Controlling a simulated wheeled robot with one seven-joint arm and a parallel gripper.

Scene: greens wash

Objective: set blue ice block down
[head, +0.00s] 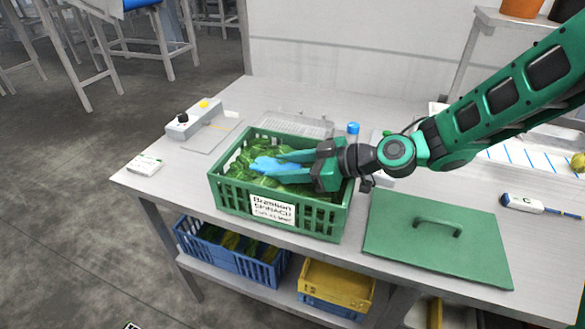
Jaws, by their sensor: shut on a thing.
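My gripper (292,161) reaches in from the right, over the green crate (222,193). It is shut on the blue ice block (268,166), a light blue flat piece. The block is over the dark green leaves (240,159) in the crate, inside the crate's rim. I cannot tell whether the block touches the leaves. The crate has a white label on its front that reads "SPINACH". Part of the block and the crate's right side are hidden behind my gripper.
A green lid with a handle (438,250) lies right of the crate. A control box (186,124) and a white packet (144,165) are at left. A blue-capped bottle (353,129) stands behind my gripper. Blue (262,272) and yellow (338,283) crates sit below the table.

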